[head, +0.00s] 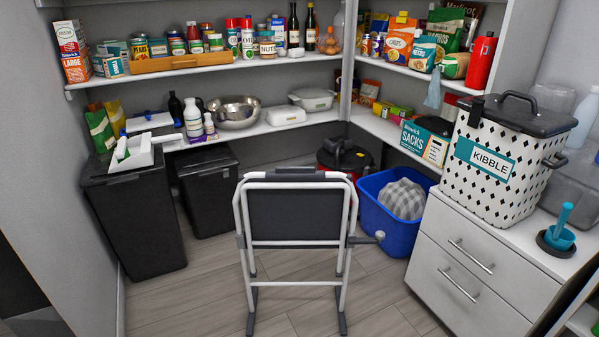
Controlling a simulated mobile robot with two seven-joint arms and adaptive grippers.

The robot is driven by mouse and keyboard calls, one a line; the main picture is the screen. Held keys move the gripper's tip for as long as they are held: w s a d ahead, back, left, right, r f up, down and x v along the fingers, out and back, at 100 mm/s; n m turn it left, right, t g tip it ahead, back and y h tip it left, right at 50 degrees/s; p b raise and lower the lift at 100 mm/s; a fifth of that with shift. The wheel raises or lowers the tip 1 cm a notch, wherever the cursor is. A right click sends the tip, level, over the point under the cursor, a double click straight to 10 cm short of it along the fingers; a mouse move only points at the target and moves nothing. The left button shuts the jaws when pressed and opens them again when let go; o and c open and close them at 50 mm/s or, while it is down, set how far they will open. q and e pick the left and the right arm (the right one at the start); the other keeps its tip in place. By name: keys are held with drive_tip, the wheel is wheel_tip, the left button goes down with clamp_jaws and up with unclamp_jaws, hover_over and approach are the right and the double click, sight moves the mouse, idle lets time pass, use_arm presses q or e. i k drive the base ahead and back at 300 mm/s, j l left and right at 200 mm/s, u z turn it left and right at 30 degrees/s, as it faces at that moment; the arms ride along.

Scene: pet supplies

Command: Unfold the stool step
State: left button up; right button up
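The step stool (297,178) stands upright on the floor in the middle of the head view. It has a white tube frame and dark feet. A dark flat panel (295,216) sits upright between the tubes, and a dark grip (296,172) tops the frame. Grey joints show on both sides, and a short piece with a pale knob (379,236) sticks out at the right. The panel hides what lies behind it. Neither of my grippers is in view.
Black bins (137,222) stand at the left. A blue tub (388,236) holding a grey checked thing stands close behind the stool at right. A white drawer cabinet (468,262) with a kibble bin (497,165) flanks the right. Floor around the stool's feet is clear.

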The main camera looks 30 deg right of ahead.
sight(275, 215)
drive_tip(key=z, duration=0.65)
